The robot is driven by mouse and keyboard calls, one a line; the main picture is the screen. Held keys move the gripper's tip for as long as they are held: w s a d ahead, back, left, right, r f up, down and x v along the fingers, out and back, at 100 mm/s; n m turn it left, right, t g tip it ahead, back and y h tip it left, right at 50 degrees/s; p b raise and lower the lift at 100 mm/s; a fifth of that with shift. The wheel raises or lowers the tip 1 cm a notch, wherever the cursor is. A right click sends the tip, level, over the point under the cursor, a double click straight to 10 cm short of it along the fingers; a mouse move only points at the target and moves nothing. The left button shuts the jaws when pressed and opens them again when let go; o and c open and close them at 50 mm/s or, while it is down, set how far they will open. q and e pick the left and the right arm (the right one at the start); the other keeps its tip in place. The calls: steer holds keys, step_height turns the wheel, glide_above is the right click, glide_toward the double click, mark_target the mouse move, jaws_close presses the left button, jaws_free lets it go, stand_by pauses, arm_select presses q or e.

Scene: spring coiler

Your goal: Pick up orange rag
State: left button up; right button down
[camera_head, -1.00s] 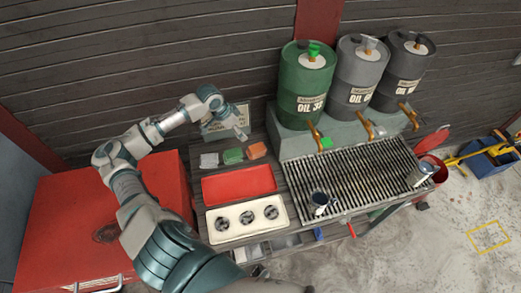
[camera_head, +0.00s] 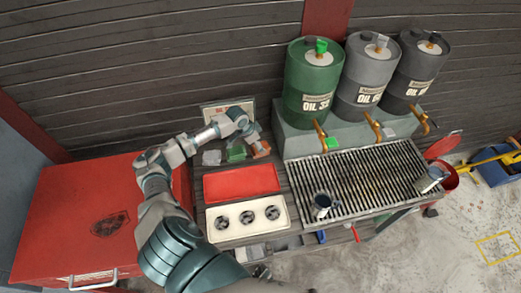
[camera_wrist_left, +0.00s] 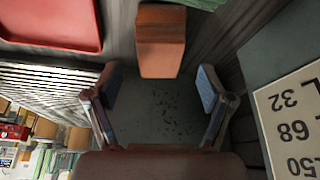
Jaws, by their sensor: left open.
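The orange rag (camera_head: 262,149) lies folded at the back of the bench, at the right end of a row with a green rag (camera_head: 236,151) and a grey rag (camera_head: 211,157). My left gripper (camera_head: 252,139) is over the back of this row, close to the orange rag and partly covering it. In the left wrist view the orange rag (camera_wrist_left: 161,42) is a block at the top middle. The open fingers of my left gripper (camera_wrist_left: 158,86) are spread on either side below it, with nothing held between them. My right gripper is not in view.
A red tray (camera_head: 240,182) and a white panel with three round openings (camera_head: 232,211) lie in front of the rags. A metal grate (camera_head: 375,165) and oil barrels (camera_head: 312,84) stand to the right. A sign with numbers (camera_wrist_left: 295,118) is close beside my gripper.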

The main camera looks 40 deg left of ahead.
arm_select(q)
steer(key=x, duration=0.3)
steer(key=shift+s+d+f, duration=0.1)
steer(key=shift+d+f, duration=0.1)
steer(key=shift+f, duration=0.25)
steer(key=shift+a+f, duration=0.1)
steer(key=shift+f, duration=0.1)
steer(key=shift+a+f, duration=0.1)
steer(key=shift+a, duration=0.25)
steer(key=c, duration=1)
steer(key=shift+d, duration=0.35)
steer(key=shift+c, duration=0.2)
